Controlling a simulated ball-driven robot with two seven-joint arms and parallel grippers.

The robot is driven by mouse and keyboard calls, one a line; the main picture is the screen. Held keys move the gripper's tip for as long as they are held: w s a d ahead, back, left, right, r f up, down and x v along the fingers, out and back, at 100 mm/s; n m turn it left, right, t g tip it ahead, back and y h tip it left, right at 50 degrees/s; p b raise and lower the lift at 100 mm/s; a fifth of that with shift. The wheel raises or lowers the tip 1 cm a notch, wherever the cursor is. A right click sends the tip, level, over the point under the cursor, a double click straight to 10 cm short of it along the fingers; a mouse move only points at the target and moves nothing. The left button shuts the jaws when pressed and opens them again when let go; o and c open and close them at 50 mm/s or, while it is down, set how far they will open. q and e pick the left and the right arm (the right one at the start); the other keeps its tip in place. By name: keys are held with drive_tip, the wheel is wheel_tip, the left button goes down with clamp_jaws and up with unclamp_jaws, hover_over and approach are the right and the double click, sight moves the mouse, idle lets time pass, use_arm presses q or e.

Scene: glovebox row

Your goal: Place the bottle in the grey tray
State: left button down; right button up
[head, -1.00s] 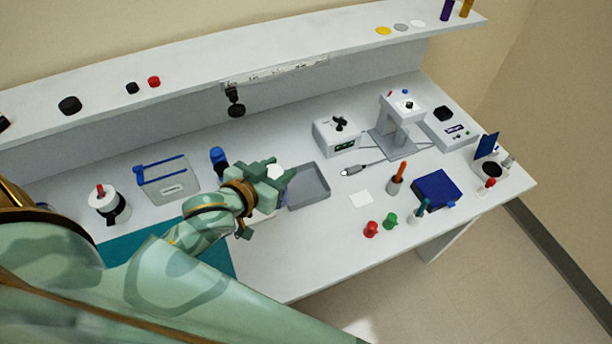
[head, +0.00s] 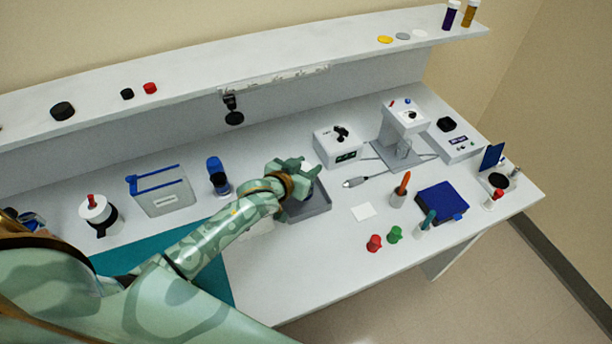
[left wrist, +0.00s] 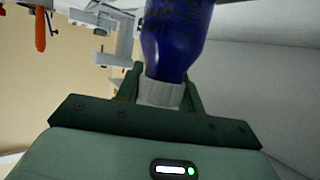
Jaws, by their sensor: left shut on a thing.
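The bottle (left wrist: 176,38) is dark blue with a white cap (left wrist: 160,92). In the left wrist view my left gripper (left wrist: 165,85) is shut on it at the cap end. In the head view my left gripper (head: 303,178) is over the grey tray (head: 312,208), covering the tray's back and left parts. There the bottle is mostly hidden by the gripper, with only a bit of white showing between the fingers. I cannot tell whether the bottle touches the tray floor. My right gripper is not in view.
A grey box with a black knob (head: 337,148) stands behind the tray. A cable plug (head: 353,183) and a white square (head: 363,212) lie to its right. A blue-capped container (head: 218,176) and a blue-edged bin (head: 163,192) stand left.

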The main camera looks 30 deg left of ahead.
use_arm(q)
drive_tip(key=shift+s+f+b, duration=0.1)
drive_tip(key=shift+f+b, duration=0.2)
drive_tip(key=shift+f, duration=1.05)
drive_tip(key=shift+f, duration=0.2)
drive_tip(key=c, duration=0.9)
unclamp_jaws()
drive_tip(key=shift+r, duration=0.25)
drive_tip(key=p+v, duration=0.2)
drive_tip(key=v, duration=1)
drive_tip(key=shift+p, duration=0.3)
